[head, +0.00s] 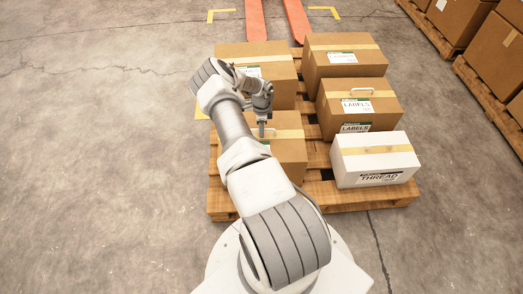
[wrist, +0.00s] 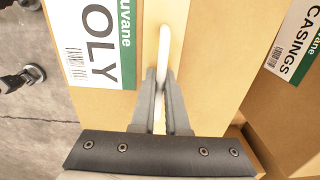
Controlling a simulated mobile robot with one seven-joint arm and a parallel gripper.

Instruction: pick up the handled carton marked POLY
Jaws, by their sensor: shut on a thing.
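The brown handled carton (head: 288,152) stands at the near left of the pallet in the head view, partly hidden by my arm. In the wrist view its top (wrist: 205,70) fills the middle, and its white label (wrist: 98,40) shows the letters OLY, the rest cut off. A white handle (wrist: 164,42) rises from its tape strip. My gripper (head: 263,131) is over the carton's top, its two fingers (wrist: 161,78) closed on either side of the handle. The carton appears to rest on the pallet; its underside is hidden.
On the pallet (head: 225,207) a carton (head: 283,65) stands behind and a white THREAD carton (head: 376,160) at right. A handled LABELS carton (head: 345,112) and another carton (head: 343,42) stand behind that. A CASINGS label (wrist: 293,45) shows close by. Floor at left is clear.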

